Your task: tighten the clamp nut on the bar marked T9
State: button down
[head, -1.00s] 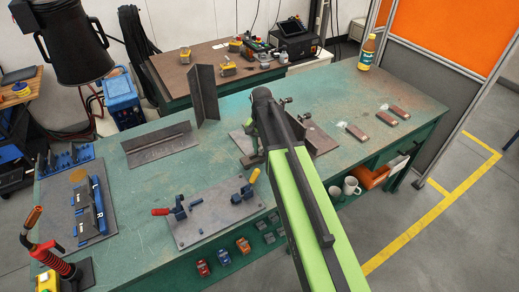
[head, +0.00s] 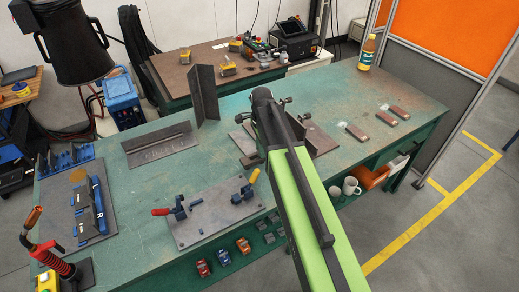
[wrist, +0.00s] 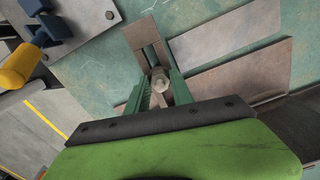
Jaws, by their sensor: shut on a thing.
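In the wrist view my gripper (wrist: 161,80) is shut on a round, pale metal clamp nut (wrist: 161,84), with one green finger on each side. The nut sits by a brown steel bar (wrist: 147,38) that extends up the picture. I can read no T9 marking on it. In the head view my arm hides the gripper and the held nut. Beside the arm end, other small clamp ends show, one on the left (head: 240,118) and one on the right (head: 302,117). Parts of the steel plates under them are visible.
The green bench (head: 345,95) is clear at the right, apart from several small steel blocks (head: 386,119) and a bottle (head: 367,52). A plate with toggle clamps (head: 215,212) lies left of my arm. An upright angle piece (head: 206,94) stands behind.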

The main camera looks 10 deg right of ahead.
jog(key=m, duration=0.4)
jog(key=shift+s+d+m, duration=0.1)
jog(key=shift+s+m, duration=0.05)
jog(key=shift+m, duration=2.45)
jog(key=c, duration=1.1)
grip_release()
jog(key=shift+s+r, duration=0.1)
